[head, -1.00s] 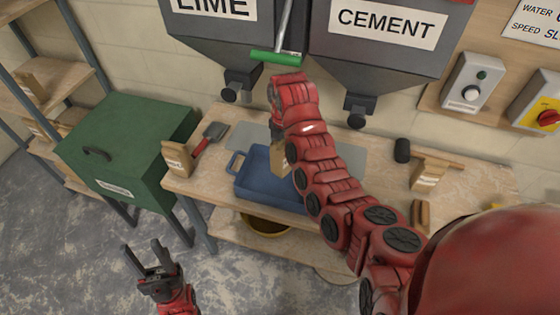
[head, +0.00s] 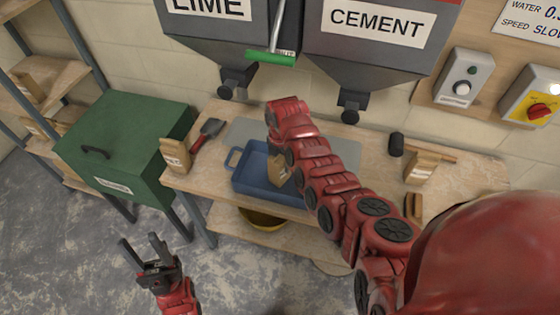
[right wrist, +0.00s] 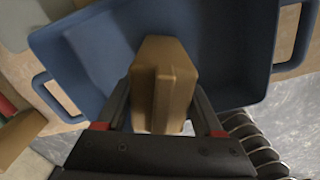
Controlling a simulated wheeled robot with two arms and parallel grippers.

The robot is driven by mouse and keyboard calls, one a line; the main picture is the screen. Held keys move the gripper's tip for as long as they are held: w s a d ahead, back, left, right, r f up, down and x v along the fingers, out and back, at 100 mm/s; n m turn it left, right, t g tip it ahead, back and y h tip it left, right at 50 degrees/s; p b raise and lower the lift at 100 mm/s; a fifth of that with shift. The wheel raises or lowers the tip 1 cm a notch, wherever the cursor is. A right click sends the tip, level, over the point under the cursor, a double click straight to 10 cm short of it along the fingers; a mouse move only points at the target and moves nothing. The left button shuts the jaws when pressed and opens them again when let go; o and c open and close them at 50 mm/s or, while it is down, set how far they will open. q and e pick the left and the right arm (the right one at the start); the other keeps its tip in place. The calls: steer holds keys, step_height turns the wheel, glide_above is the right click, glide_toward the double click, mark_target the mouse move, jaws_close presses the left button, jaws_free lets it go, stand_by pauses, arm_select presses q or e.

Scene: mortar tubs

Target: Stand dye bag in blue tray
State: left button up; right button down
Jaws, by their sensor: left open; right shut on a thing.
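The blue tray (head: 252,185) lies on the workbench, with a handle at its left end. A brown paper bag (head: 279,170) is at the tray, partly hidden by my right arm in the head view. In the right wrist view, my right gripper (right wrist: 163,115) is shut on this bag (right wrist: 163,80), with the blue tray (right wrist: 90,70) beneath and around it. I cannot tell whether the bag touches the tray floor. My left gripper (head: 146,253) is open and empty over the floor, left of and below the bench.
A paper bag (head: 421,167) and a black-headed mallet (head: 397,144) are at right. Hoppers (head: 375,60) hang behind. A green chest (head: 125,140) stands left.

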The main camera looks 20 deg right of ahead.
mark_target(280, 155)
jaws_free()
step_height(280, 155, up, 6)
steer(key=b, duration=0.2)
steer(key=shift+r+b, duration=0.25)
steer(key=shift+b, duration=0.1)
steer(key=shift+s+r, duration=0.1)
steer(key=shift+r, duration=0.5)
